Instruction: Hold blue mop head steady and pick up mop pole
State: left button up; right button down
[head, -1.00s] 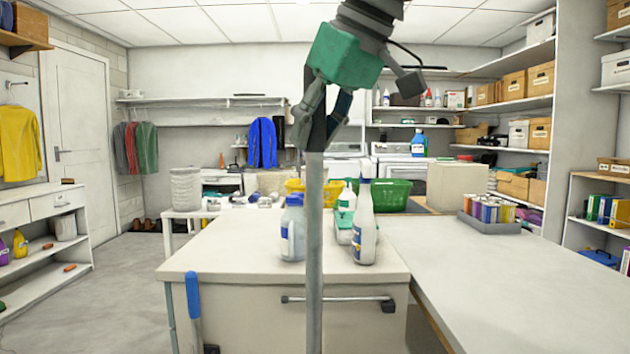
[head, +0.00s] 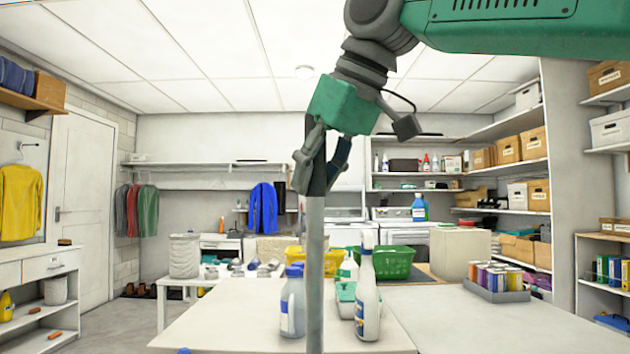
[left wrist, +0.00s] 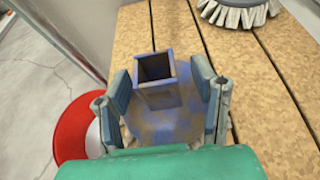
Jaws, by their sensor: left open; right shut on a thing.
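My right gripper (head: 320,165), on the green-housed arm from the top right, is shut around the upper part of the grey mop pole (head: 315,270). The pole stands about upright in the head view, and its lower end is out of frame. In the left wrist view the blue mop head (left wrist: 185,125) lies on wooden slats, its blue patched with brown. A square open socket stands up from its middle. My left gripper (left wrist: 163,85) is open, with its fingers on either side of the socket. I cannot tell whether they touch the mop head.
A white counter (head: 220,320) holds a blue-capped bottle (head: 292,305) and a spray bottle (head: 367,300) beside the pole. A yellow basket (head: 295,255) and a green basket (head: 390,262) stand farther back. In the left wrist view, a pale mop head (left wrist: 240,12) and a red ring (left wrist: 70,130) lie nearby.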

pick_arm(q)
jog(key=v, duration=1.2)
